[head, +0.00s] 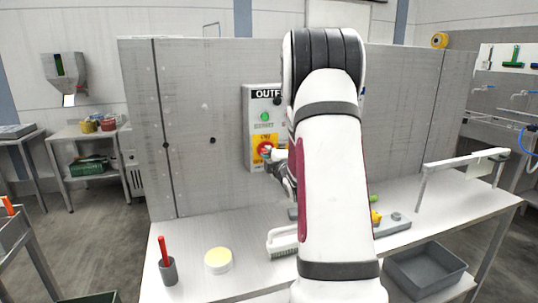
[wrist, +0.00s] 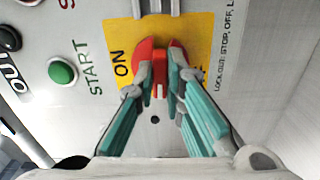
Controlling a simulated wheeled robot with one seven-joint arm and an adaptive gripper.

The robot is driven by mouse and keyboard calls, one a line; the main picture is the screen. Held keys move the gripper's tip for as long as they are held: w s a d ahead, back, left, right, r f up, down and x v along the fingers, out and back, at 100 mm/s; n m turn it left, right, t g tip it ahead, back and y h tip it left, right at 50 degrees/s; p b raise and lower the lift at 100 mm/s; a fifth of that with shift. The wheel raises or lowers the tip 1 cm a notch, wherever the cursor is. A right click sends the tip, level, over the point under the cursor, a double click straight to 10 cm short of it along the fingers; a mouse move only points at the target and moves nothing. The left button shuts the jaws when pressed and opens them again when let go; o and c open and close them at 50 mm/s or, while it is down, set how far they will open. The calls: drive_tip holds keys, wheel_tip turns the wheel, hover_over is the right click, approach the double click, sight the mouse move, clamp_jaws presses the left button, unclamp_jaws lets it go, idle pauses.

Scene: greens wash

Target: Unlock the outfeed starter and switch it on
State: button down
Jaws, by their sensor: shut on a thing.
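The outfeed starter (head: 249,120) is a light box on the grey upright panel, its label partly hidden by my arm. It carries a green START button (head: 265,117), which also shows in the wrist view (wrist: 62,71). Its red rotary switch (wrist: 178,50) sits on a yellow plate (wrist: 200,30) with ON printed at the left in the wrist view. My gripper (wrist: 160,82) is shut on the red switch, one teal-padded finger on each side. A grey metal piece (wrist: 156,7) lies at the plate's upper edge; I cannot tell whether it is a lock. In the head view my arm hides much of this.
On the table stand a grey cup (head: 168,272) with a red-handled tool, a pale yellow round tub (head: 218,260) and a white brush (head: 283,241). A grey board (head: 393,226) with a yellow part lies right of my arm. A white rail (head: 463,160) stands at the right.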

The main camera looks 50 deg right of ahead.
drive_tip(key=shift+s+f+m, duration=0.1)
drive_tip(key=shift+m, duration=8.5)
drive_tip(key=c, duration=1.7)
unclamp_jaws()
drive_tip(key=shift+o, duration=0.2)
drive_tip(key=v, duration=1.2)
